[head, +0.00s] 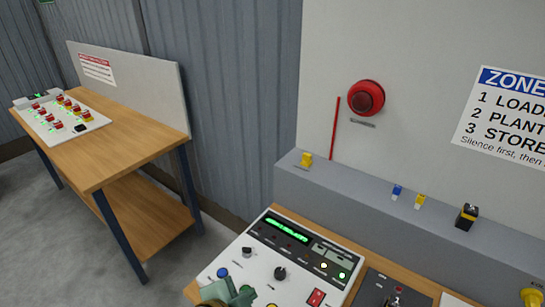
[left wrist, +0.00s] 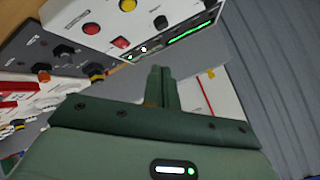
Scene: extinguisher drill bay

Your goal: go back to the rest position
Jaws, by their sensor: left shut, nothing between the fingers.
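My left gripper (head: 236,294) shows as a green shape at the bottom edge of the head view, over the near part of the white control panel (head: 262,262). In the left wrist view, its green fingers (left wrist: 160,85) are together, with nothing between them. The control panel (left wrist: 125,25) shows there beyond the fingers. I cannot tell how far the fingers are above it. My right gripper is in neither view.
A grey ledge (head: 350,195) runs behind the panel, with small yellow and blue switches on it. A red round alarm (head: 366,97) is on the wall. At left stands a wooden table (head: 135,140) with a button board (head: 62,125). Grey floor (head: 60,240) is open.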

